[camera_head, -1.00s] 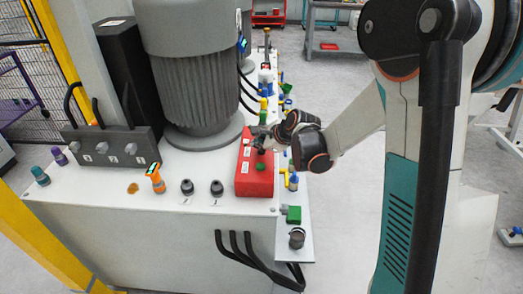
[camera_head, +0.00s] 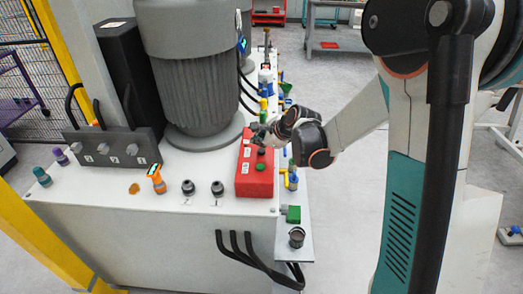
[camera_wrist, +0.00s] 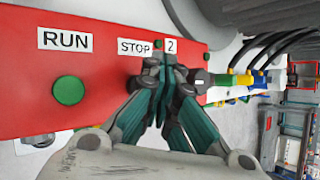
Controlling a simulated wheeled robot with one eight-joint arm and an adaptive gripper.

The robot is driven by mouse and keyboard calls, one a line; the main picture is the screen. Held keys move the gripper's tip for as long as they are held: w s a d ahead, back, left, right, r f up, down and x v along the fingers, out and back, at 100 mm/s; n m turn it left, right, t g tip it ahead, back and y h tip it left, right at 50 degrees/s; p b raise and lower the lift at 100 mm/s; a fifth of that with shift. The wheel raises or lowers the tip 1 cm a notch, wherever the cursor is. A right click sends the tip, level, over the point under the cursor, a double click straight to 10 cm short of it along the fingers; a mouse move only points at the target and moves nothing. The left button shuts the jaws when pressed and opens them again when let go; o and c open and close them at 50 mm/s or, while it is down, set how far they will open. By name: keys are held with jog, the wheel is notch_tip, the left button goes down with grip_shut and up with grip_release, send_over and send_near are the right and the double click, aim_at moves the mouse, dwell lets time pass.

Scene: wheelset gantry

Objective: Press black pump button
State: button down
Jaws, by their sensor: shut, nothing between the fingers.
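The red control box (camera_head: 254,178) sits on the white bench top, to the right of the big grey motor. A green button (camera_head: 261,167) is on its near part, with a small black button (camera_head: 262,151) just beyond it. In the wrist view the green button (camera_wrist: 68,90) is below the RUN label, and a STOP label (camera_wrist: 137,47) is to its right. My gripper (camera_wrist: 158,68) is shut and empty, its fingertips just below the STOP label; they hide the spot there.
The grey motor (camera_head: 200,95) stands close left of the box. Black knobs (camera_head: 188,187) and an orange part (camera_head: 156,180) are on the bench's front. Coloured fittings (camera_head: 292,180) line the right edge, with a green block (camera_head: 293,214). Black hoses hang at the front.

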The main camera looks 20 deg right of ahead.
aim_at(260, 152)
jog(key=shift+r+p, duration=1.6)
jog(key=shift+r, duration=0.85)
jog(key=shift+s+r, duration=0.1)
jog(key=shift+r, duration=0.05)
jog(key=s+r+n+h, duration=0.1)
jog(key=s+r+n, duration=0.4)
jog(key=s, duration=0.3)
jog(key=s+r+n+h, duration=0.1)
jog(key=s+r+n, duration=0.45)
jog(key=s, duration=0.25)
jog(key=s+n+g+h, duration=0.1)
jog(key=s+n, duration=1)
jog(key=s, duration=0.6)
jog(key=shift+d+f+n+h, duration=0.35)
jog(key=shift+d+h, duration=0.05)
